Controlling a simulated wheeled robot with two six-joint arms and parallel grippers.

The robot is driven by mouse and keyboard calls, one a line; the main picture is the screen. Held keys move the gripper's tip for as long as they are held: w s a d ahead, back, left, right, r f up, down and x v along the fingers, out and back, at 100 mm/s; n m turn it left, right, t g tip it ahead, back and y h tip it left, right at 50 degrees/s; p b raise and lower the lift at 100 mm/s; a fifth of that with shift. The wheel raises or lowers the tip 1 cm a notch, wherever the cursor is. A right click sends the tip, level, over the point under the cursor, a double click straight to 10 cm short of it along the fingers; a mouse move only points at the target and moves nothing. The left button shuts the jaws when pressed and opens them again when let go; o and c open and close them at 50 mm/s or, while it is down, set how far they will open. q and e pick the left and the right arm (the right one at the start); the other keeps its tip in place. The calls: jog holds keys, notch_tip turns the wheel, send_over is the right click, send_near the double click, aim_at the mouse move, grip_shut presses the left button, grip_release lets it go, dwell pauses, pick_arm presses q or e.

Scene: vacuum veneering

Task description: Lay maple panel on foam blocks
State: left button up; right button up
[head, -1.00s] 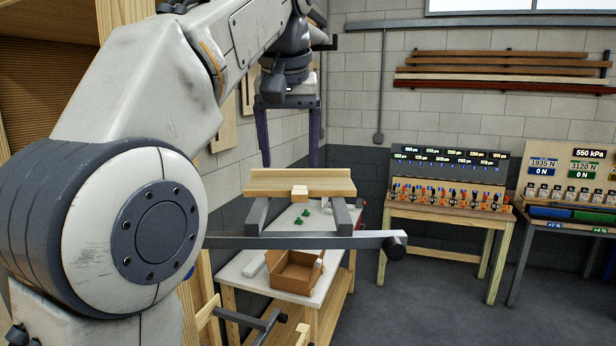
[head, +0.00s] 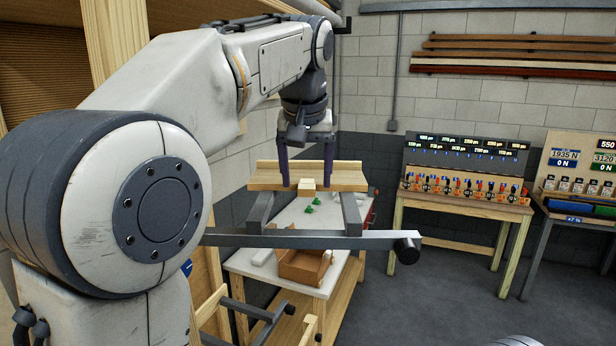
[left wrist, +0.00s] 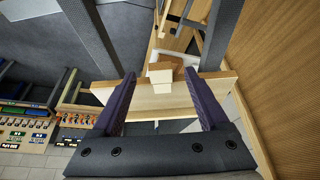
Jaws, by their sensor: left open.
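The pale maple panel (head: 349,179) lies across two grey rack arms, with a small wooden block (head: 307,185) at the middle of its near side. My left gripper (head: 306,184) points down at the panel, open, its two purple fingers on either side of the block and apart from it. In the left wrist view the panel (left wrist: 152,106) and block (left wrist: 160,75) show between the open fingers (left wrist: 160,76). I cannot tell whether the fingers touch the panel. I cannot make out foam blocks with certainty. My right gripper is not in view.
A grey crossbar (head: 290,240) runs in front of the rack arms. Behind and below it stands a white-topped table (head: 240,262) with small green pieces (head: 309,204) and an open brown box (head: 303,266). Gauge-board benches (head: 462,205) stand at the right. Floor there is clear.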

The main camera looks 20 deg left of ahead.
pick_arm(q)
jog(key=shift+x, duration=1)
grip_shut()
jog(key=shift+r, duration=0.2)
